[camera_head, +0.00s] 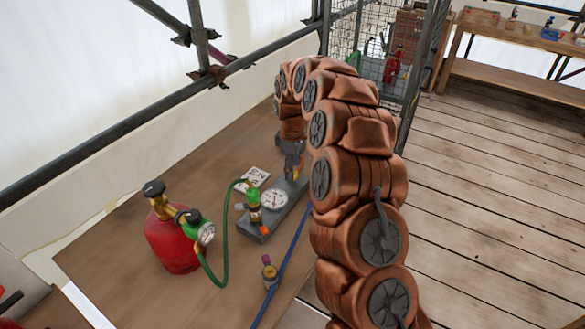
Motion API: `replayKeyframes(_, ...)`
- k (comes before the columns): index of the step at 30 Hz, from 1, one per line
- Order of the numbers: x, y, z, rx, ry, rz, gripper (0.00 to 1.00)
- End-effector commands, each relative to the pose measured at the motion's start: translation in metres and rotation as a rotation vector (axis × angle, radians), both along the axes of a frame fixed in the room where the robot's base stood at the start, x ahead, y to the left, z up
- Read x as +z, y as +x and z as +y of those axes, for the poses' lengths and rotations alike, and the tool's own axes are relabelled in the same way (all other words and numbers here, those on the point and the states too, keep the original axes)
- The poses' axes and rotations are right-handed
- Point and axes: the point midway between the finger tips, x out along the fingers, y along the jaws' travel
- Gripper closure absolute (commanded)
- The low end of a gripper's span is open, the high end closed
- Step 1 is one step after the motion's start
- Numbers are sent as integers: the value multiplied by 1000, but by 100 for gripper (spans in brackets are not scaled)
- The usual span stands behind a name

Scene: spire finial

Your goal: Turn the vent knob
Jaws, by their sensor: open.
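A grey test block (285,208) lies on the brown table, with a round white gauge (273,199) on top. A green and brass valve (253,202) stands at its left side, with a small orange-red part (264,230) at its near end. I cannot tell which of these is the vent knob. My gripper (291,172) points down over the far end of the block, beyond the gauge. It is open; its fingertips are small in view, and I cannot tell whether they touch anything. My arm hides what lies right of the block.
A red gas cylinder (172,243) with a regulator (205,233) stands left; its green hose (226,235) runs to the valve. A blue hose (284,264) crosses the table. A small brass fitting (269,270) stands nearby. A numbered card (254,178) lies behind the block.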

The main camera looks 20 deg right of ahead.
Motion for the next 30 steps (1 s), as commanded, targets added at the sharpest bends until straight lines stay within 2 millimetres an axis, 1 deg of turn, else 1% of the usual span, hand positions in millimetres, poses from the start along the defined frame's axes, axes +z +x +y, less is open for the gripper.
replayKeyframes(3,-11,1,0,0,0,-3,39)
replayKeyframes(6,-15,1,0,0,0,-4,39)
replayKeyframes(13,-16,1,0,-1,0,-4,40)
replayKeyframes(30,-17,1,0,-1,0,-4,99)
